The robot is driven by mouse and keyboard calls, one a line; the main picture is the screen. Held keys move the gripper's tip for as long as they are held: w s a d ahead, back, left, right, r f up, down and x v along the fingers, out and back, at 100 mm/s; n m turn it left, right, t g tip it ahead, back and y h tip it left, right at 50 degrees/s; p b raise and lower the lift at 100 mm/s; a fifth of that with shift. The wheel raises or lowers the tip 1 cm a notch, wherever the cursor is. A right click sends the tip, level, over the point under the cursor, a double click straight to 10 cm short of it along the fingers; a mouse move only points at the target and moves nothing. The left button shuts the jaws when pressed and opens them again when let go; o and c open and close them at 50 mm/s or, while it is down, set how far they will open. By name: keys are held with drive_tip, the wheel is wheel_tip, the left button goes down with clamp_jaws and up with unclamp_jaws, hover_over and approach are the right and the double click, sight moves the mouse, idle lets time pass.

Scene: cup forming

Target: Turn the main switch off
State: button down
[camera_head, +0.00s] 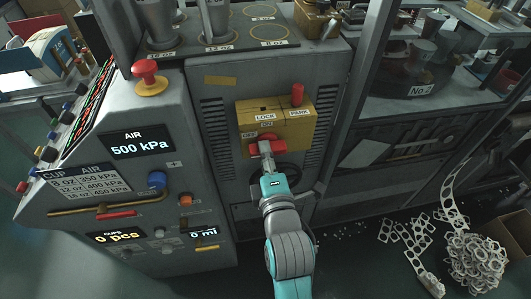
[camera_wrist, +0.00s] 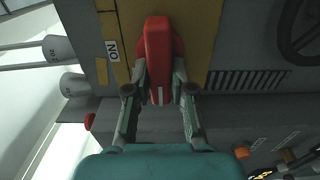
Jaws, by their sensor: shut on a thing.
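The main switch is a yellow box (camera_head: 300,130) on the grey machine front, marked LOCK, PARK, ON and OFF. Its red handle (camera_head: 276,147) lies roughly sideways in the head view, below the ON label, with its left end near the OFF label. In the wrist view the red handle (camera_wrist: 158,45) has a white line at its near end. My gripper (camera_wrist: 160,90) is shut on the handle, one finger on each side. My gripper also shows in the head view (camera_head: 266,155), where it covers part of the handle.
A red peg (camera_head: 297,95) stands at PARK. A dark handwheel (camera_head: 288,172) sits just below the box. To the left are a red emergency button (camera_head: 146,72) and a lit AIR display (camera_head: 137,144) reading 500 kPa. Scrap strips (camera_head: 475,262) lie on the right floor.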

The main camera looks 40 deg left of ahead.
drive_tip(key=shift+f, duration=0.1)
drive_tip(key=c, duration=1)
unclamp_jaws()
drive_tip(key=v, duration=1.2)
drive_tip(key=s+d+f+m+t+h, duration=0.1)
drive_tip(key=d+f+m+h, duration=0.1)
drive_tip(key=d+f+m, duration=0.45)
drive_tip(key=s+d+f+m+t+h, duration=0.1)
drive_tip(key=s+d+f+m+h, duration=0.15)
drive_tip(key=d, duration=0.65)
drive_tip(key=s+d+f+m+t+h, duration=0.1)
drive_tip(key=d+f+m+h, duration=0.2)
drive_tip(key=d+m, duration=0.3)
drive_tip(key=s+d+f+m+h, duration=0.1)
drive_tip(key=s+d+m+h, duration=0.5)
drive_tip(key=s+d+m, duration=0.7)
drive_tip(key=s+d, duration=0.1)
drive_tip(key=s, duration=0.2)
drive_tip(key=shift+s+f, duration=0.35)
drive_tip(key=shift+s, duration=0.05)
